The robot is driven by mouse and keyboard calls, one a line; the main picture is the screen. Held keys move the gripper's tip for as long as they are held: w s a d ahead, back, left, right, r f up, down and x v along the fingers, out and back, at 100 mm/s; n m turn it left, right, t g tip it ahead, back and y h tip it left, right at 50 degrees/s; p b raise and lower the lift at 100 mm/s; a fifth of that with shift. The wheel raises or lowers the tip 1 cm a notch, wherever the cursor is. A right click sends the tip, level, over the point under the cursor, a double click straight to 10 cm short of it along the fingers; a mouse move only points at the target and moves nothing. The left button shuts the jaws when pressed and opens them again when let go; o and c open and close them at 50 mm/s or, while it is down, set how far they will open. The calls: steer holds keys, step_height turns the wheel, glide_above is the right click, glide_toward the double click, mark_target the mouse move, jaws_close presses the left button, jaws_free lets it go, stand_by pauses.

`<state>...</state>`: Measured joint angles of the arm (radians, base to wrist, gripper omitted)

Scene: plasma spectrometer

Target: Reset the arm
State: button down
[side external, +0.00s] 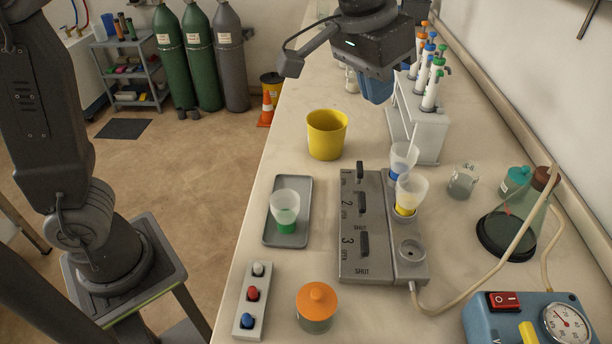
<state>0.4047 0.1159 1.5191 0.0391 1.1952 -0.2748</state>
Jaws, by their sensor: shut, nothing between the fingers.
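My gripper (376,90) hangs at the top of the side external view, above the far part of the bench and just left of the pipette rack. Its blue fingertips are together and hold nothing. They are partly hidden by the dark gripper body. The gripper is apart from the cups and the yellow bucket below it.
A yellow bucket (327,135), a grey tray (273,235) with a green-bottomed cup (285,208), and a valve block (362,250) with two cups stand on the bench (240,300). A white pipette rack (420,130), glass flask (515,225) and blue gauge box (530,320) line the right.

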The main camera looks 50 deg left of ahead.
steer(key=s+a+f, duration=0.2)
steer(key=s+a, duration=0.3)
steer(key=s, duration=0.1)
steer(key=s+a+f+n+t, duration=0.1)
steer(key=s+a+f, duration=0.2)
steer(key=s+a, duration=0.3)
steer(key=s+a+f+t+y, duration=0.1)
steer(key=s+a+f, duration=0.2)
steer(key=s+a, duration=0.2)
steer(key=shift+s+a+f+n, duration=0.2)
steer(key=shift+s+f+n, duration=0.1)
steer(key=shift+s, duration=0.4)
